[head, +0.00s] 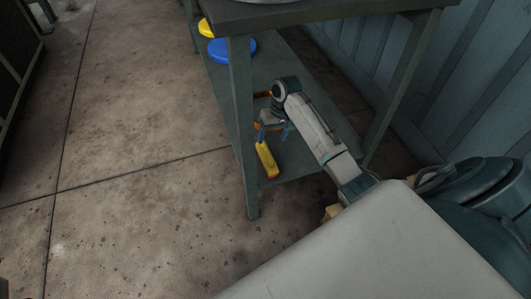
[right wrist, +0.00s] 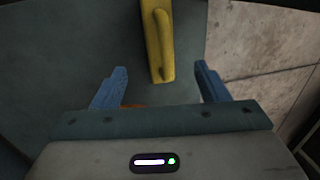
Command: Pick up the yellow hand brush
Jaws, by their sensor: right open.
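The yellow hand brush (head: 267,160) lies on the lower shelf of the dark green table, near the shelf's left edge. In the right wrist view the brush (right wrist: 158,38) shows its raised handle and points down the picture towards my gripper. My right gripper (head: 274,131) is open and reaches in over the shelf, at the far end of the brush. In the right wrist view the near end of the brush lies across the gap between the blue fingers (right wrist: 160,73), with room on both sides. I cannot tell its height above the brush. My left gripper is not in view.
The green table (head: 242,125) has a leg close left of the brush and a top above the shelf (head: 306,160). A blue disc (head: 232,50) and a yellow disc (head: 206,27) lie farther back. An orange item (head: 262,94) is partly hidden. The concrete floor at left is clear.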

